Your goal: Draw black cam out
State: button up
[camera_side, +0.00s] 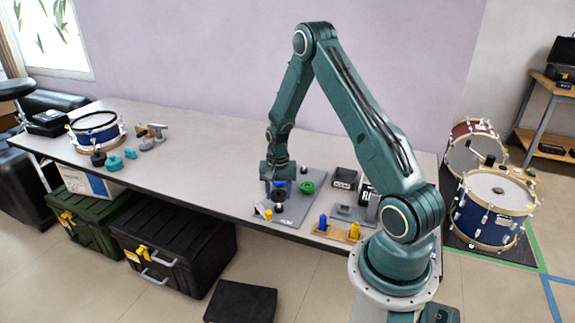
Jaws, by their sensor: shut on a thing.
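The black cam (278,196) is a small dark round piece at the front part of the grey board (318,183). My gripper (278,186) points down directly over it and is shut on it. The fingertips are small in this view, and my gripper hides part of the cam's top. I cannot tell whether the cam is still seated or lifted a little. A blue piece (280,183) shows right at the fingers, partly hidden by them.
A green round piece (307,187) sits on the board right of my gripper. A yellow piece (268,214) is at its front edge. A wooden block (336,233) with blue and yellow pieces and a dark tray (345,178) stand to the right. The table's middle left is clear.

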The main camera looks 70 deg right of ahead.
jog(key=shift+r, duration=1.25)
